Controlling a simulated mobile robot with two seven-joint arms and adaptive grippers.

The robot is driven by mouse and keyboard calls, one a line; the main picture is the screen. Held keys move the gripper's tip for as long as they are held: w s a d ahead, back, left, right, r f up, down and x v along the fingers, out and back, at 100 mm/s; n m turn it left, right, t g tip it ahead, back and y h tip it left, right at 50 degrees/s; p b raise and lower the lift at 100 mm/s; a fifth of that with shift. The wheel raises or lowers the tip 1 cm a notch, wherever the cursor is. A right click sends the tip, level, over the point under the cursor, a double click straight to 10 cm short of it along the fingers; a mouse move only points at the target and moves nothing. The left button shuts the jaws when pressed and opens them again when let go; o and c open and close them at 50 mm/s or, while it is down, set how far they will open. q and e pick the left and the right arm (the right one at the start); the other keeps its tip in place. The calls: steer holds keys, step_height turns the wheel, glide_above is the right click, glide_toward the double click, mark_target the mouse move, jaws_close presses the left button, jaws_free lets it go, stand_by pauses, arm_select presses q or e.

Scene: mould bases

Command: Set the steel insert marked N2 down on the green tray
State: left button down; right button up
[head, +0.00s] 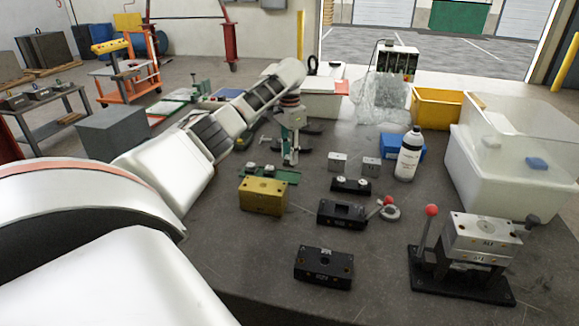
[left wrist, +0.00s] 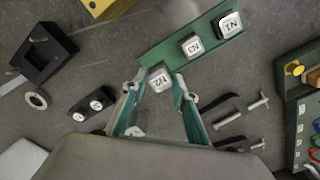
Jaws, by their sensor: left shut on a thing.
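The green tray (head: 284,174) lies on the dark table; it also shows in the left wrist view (left wrist: 213,42). The steel inserts marked N3 (left wrist: 192,46) and N1 (left wrist: 229,25) stand on its middle and far end. My left gripper (left wrist: 158,88), with teal fingers, is shut on the steel insert marked N2 (left wrist: 160,79), which is at the tray's near end. I cannot tell whether N2 touches the tray. In the head view my left gripper (head: 290,160) is at the tray's right end, and N2 cannot be made out there. My right gripper is not in view.
A yellow block (head: 263,196) stands in front of the tray. Black mould bases (head: 323,268) and (head: 342,213) stand nearer. Two steel blocks (head: 337,162) are to the right, with a white bottle (head: 408,155) beyond. Hex keys and bolts (left wrist: 240,120) lie beside the gripper.

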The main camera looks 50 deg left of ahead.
mark_target(290, 166)
arm_select(q)
steer(key=shift+f, duration=2.5)
steer(key=shift+f, duration=0.1)
steer(key=c, duration=1.6)
jaws_free()
step_height(290, 166, up, 12)
steer(key=shift+r, duration=0.1)
